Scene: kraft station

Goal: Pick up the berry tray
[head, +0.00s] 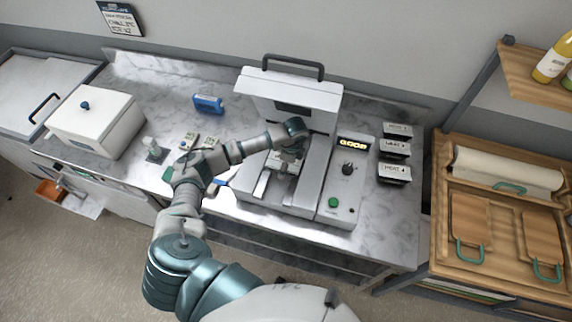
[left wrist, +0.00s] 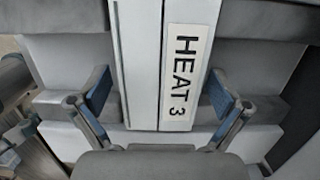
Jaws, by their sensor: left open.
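I cannot make out a berry tray in either view. My left arm reaches from the bottom of the head view into the open grey sealing machine (head: 318,185). My left gripper (head: 283,163) is over the machine's bed, below its raised lid (head: 290,92). In the left wrist view my left gripper (left wrist: 160,80) is open, one finger on each side. Between and beyond the fingers is a white panel (left wrist: 140,60) with a label reading HEAT 3 (left wrist: 187,75). Whether the fingers touch anything, I cannot tell. My right gripper is not in view.
The control panel (head: 346,170) and several small labelled boxes (head: 395,150) are on the right. A wooden rack (head: 500,215) stands farther right.

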